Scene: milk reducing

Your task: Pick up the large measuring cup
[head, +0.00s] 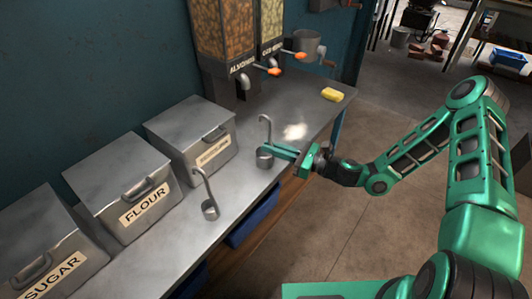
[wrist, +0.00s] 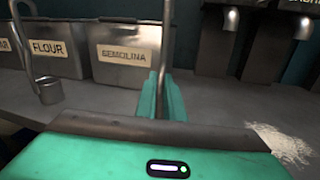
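A grey metal measuring cup (head: 265,161) with a tall hooked handle is at the counter's front edge in the head view. My gripper (head: 272,147) reaches it from the right. In the wrist view the handle (wrist: 166,40) runs down between my green fingers (wrist: 163,95), which look closed on it; that cup's bowl is hidden there. I cannot tell whether the cup touches the counter. A second measuring cup (head: 210,210) with a long handle stands nearer the flour bin; it also shows in the wrist view (wrist: 48,91). Which is larger is hard to tell.
Metal bins for sugar (head: 45,245), flour (head: 118,185) and semolina (head: 190,138) line the wall. Dispensers (head: 225,35) stand behind. A white powder pile (head: 294,131) and a yellow sponge (head: 333,94) lie on the counter (head: 245,190). The floor in front is clear.

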